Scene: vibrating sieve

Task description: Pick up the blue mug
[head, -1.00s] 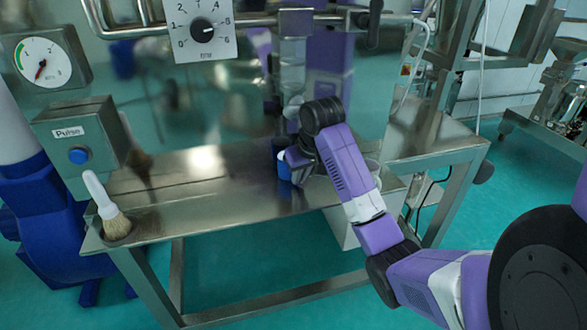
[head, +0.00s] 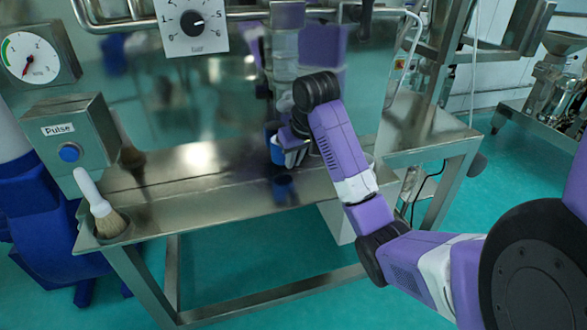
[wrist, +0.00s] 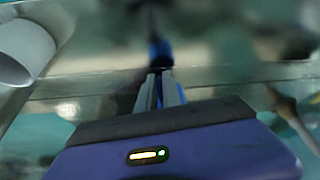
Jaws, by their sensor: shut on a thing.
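The blue mug (head: 277,150) is in the head view, just above the metal table (head: 225,178). Its blue reflection shows on the tabletop below it, with a gap between. My gripper (head: 287,143) is shut on the mug, reaching it from the right side. My purple wrist and the fingers hide part of the mug. In the wrist view, the fingers (wrist: 161,86) are close together with a blue strip of the mug (wrist: 158,52) between and beyond them. That view is blurred.
A brush (head: 100,205) stands at the table's left end, near the Pulse button box (head: 75,143). A dial panel (head: 193,25) and a metal pipe hang above the table. The tabletop's left middle is clear.

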